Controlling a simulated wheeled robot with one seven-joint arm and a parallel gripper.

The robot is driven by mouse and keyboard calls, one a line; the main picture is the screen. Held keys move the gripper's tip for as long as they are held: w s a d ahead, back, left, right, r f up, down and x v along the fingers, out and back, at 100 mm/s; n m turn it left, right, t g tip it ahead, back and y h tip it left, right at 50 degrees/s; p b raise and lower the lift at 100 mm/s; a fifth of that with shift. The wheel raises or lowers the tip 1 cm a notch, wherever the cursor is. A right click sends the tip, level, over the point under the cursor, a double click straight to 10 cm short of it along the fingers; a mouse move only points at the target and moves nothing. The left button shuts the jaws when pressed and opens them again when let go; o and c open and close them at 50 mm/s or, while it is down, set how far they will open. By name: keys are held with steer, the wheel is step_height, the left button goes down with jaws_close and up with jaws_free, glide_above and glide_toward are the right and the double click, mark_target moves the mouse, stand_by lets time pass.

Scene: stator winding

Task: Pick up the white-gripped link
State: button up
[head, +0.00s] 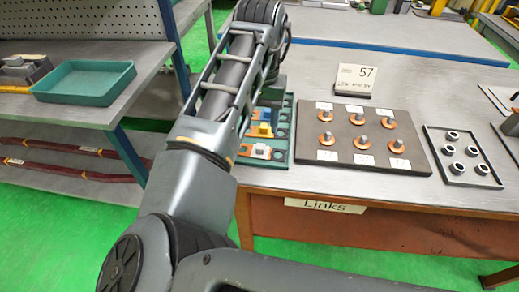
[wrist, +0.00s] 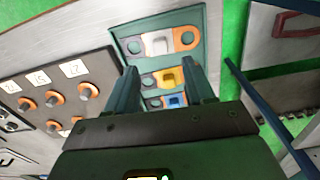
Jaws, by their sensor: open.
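The white-gripped link (head: 260,151) lies flat in the near part of a green tray (head: 279,157) on the table. It is a copper and grey strip with holes and a white block in its middle; in the wrist view the link (wrist: 160,43) is just beyond my fingertips. A yellow-gripped link (wrist: 165,78) and a blue-gripped link (wrist: 175,101) lie beside it. My gripper (wrist: 160,66) is open and empty above the tray, its fingers framing the yellow-gripped link in the picture. In the head view my arm hides part of the tray.
A dark board (head: 343,158) with several copper-ringed studs lies right of the tray, and a tray of dark rings (head: 451,178) lies farther right. A sign marked 57 (head: 356,78) stands behind. A teal bin (head: 85,82) sits on the left bench, across a gap.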

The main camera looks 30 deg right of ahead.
mark_target(260, 147)
steer(key=shift+a+f, duration=0.15)
steer(key=shift+a, duration=0.1)
step_height(260, 147, down, 7)
steer(key=shift+s+d+f+p, duration=0.1)
steer(key=shift+s+f+p, duration=0.1)
steer(key=shift+p, duration=0.5)
steer(key=shift+c, duration=0.2)
jaws_close()
